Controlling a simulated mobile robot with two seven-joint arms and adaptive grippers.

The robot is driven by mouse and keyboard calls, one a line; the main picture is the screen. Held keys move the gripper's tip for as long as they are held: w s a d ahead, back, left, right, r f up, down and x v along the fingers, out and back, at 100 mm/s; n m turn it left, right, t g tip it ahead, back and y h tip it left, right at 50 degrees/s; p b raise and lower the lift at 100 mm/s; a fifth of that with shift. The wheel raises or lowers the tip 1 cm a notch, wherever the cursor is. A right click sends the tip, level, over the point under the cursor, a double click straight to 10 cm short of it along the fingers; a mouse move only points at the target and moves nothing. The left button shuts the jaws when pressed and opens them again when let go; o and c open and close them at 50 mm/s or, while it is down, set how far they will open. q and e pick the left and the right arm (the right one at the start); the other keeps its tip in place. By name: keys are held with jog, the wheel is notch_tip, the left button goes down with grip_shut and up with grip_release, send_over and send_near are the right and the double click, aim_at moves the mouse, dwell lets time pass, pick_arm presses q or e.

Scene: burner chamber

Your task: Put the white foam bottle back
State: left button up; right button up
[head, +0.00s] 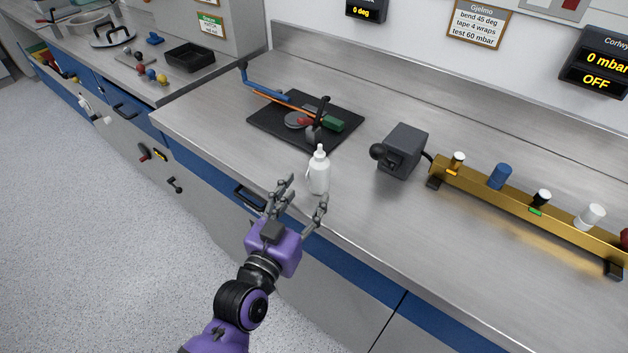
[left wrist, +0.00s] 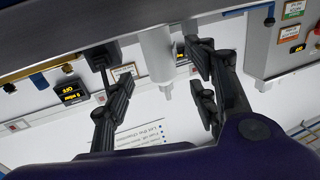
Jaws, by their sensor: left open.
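The white foam bottle (head: 319,176) stands upright on the steel bench near its front edge, with its nozzle up. My left gripper (head: 302,193) is open and empty, with its fingers spread at the bench edge, just in front and to the left of the bottle. In the left wrist view, which is upside down, the bottle (left wrist: 156,56) shows beyond and between the open fingers of the left gripper (left wrist: 150,72). I see no clear contact between them. My right gripper is not in view.
Behind the bottle lies a black mat (head: 262,126) with tools and a green block (head: 333,123). A dark grey box (head: 402,152) stands to the right, beside a brass manifold (head: 520,207) with coloured knobs. A drawer handle (head: 250,198) is near my gripper.

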pick_arm(q)
jog(key=v, duration=0.4)
jog(key=shift+s, duration=0.1)
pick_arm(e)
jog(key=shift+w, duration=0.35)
pick_arm(q)
jog(key=s+a+f+n+g+y, duration=0.1)
jog(key=s+a+f+g+y, duration=0.1)
jog(key=s+a+f, duration=0.3)
jog(key=s+a+f+n+g+y, duration=0.2)
jog(key=s+a+f, duration=0.4)
jog(key=s+f, duration=0.7)
jog(key=s+a+f+n+g+y, duration=0.1)
jog(key=s+a+f+g+y, duration=0.2)
jog(key=s+f, duration=0.7)
jog(key=shift+a+f+g, duration=0.2)
jog(key=shift+a+g, duration=0.5)
jog(key=shift+a, duration=0.5)
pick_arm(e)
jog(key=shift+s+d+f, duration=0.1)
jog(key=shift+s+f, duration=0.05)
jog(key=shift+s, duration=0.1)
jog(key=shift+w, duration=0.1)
